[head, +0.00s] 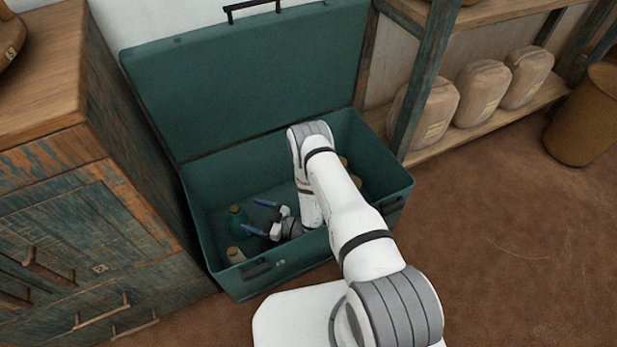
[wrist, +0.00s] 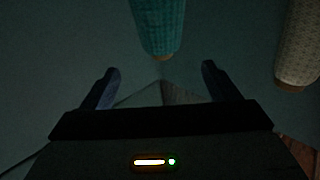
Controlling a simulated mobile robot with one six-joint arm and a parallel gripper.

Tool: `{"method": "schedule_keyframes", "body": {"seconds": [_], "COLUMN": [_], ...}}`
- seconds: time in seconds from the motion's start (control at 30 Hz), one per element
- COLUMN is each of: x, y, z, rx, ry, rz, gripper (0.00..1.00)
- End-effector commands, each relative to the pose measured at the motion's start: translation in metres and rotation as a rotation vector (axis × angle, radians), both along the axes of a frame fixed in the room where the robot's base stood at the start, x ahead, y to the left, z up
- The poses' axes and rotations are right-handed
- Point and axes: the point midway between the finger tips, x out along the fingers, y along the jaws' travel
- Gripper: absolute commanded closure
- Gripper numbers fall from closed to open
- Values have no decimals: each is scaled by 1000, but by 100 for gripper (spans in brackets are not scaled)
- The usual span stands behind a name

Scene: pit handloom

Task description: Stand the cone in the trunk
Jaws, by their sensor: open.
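The green trunk (head: 300,262) stands open on the floor with its lid up. A teal cone (head: 237,222) with a brownish tip stands, seemingly upright, inside its left part; it also shows at the top middle of the wrist view (wrist: 157,22). A cream cone (head: 235,255) is in the front left corner, and at the upper right of the wrist view (wrist: 300,45). My gripper (head: 259,216) is low inside the trunk, open and empty, its blue fingers pointing left toward the teal cone. In the wrist view (wrist: 160,68) the teal cone lies just beyond the fingertips, apart from them.
Tan objects (head: 343,162) partly show behind my arm at the trunk's right side. A worn wooden cabinet (head: 85,215) stands close on the left. A shelf with wrapped bundles (head: 482,93) and a brown bin (head: 583,118) are at the right.

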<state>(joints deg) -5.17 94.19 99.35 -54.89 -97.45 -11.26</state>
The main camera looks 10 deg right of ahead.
Motion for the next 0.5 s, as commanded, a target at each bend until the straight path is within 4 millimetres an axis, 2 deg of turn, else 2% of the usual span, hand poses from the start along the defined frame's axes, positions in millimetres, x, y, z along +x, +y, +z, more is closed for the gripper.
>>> {"method": "schedule_keyframes", "body": {"seconds": [0.13,0.27,0.4,0.5], "x": [26,68,110,131], "y": [-2,-11,-32,-52], "z": [16,45,87,120], "rx": [-73,-211,-375,-480], "ry": [2,23,74,124], "rz": [-21,-72,-157,-231], "gripper": [18,18,18,18]}}
